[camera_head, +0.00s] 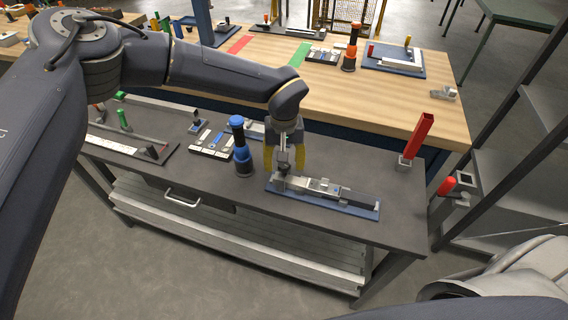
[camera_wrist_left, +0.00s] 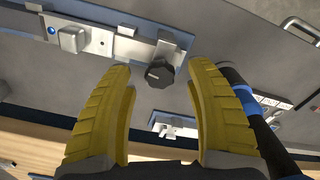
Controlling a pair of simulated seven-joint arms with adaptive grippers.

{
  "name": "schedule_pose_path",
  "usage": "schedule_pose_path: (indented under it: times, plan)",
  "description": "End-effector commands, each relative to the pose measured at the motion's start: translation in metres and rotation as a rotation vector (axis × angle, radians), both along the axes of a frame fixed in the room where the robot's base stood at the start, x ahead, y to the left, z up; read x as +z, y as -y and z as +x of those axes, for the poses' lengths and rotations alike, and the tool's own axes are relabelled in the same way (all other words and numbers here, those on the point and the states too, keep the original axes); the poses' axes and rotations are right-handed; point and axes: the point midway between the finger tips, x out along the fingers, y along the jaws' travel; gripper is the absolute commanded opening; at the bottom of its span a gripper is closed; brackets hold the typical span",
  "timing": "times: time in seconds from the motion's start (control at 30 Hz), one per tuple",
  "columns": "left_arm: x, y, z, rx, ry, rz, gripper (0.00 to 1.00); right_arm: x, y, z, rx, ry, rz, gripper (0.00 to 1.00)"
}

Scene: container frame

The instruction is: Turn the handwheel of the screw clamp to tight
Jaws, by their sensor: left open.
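The screw clamp (camera_head: 325,189) lies on a blue base plate on the dark bench, and its metal body also shows in the left wrist view (camera_wrist_left: 136,48). Its dark, ridged handwheel (camera_wrist_left: 159,73) shows in the left wrist view at the clamp's end, with a pale mark on its face. My left gripper (camera_head: 284,168) points down over the clamp's left end. Its yellow fingers (camera_wrist_left: 162,76) are open, with the handwheel between or just beyond their tips; I cannot tell the depth. In the head view the gripper largely hides the handwheel. My right gripper is out of view.
A blue-and-black cylindrical tool (camera_head: 241,147) stands close left of the gripper. A tray of small parts (camera_head: 212,144) lies farther left. A red post (camera_head: 418,138) stands at the bench's right. A wooden table (camera_head: 395,98) is behind. Bare bench surrounds the clamp's right end.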

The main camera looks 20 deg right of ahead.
Motion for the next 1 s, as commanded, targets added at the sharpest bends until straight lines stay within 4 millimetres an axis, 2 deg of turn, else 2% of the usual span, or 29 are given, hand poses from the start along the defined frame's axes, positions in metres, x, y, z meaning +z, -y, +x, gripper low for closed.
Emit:
schedule_pose_path:
  times: [0.4,0.6,0.8,1.0]
  plan:
    - [0.071,0.0,0.001,0.0,0.004,-0.002,0.55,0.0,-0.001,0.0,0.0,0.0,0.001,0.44]
    - [0.096,0.0,0.0,0.0,0.002,0.0,0.55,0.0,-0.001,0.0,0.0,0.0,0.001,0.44]
    - [0.108,0.0,0.0,0.0,0.002,0.0,0.55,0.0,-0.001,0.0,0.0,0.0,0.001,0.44]
    - [0.111,0.0,0.0,0.0,0.001,0.0,0.55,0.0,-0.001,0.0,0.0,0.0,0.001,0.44]
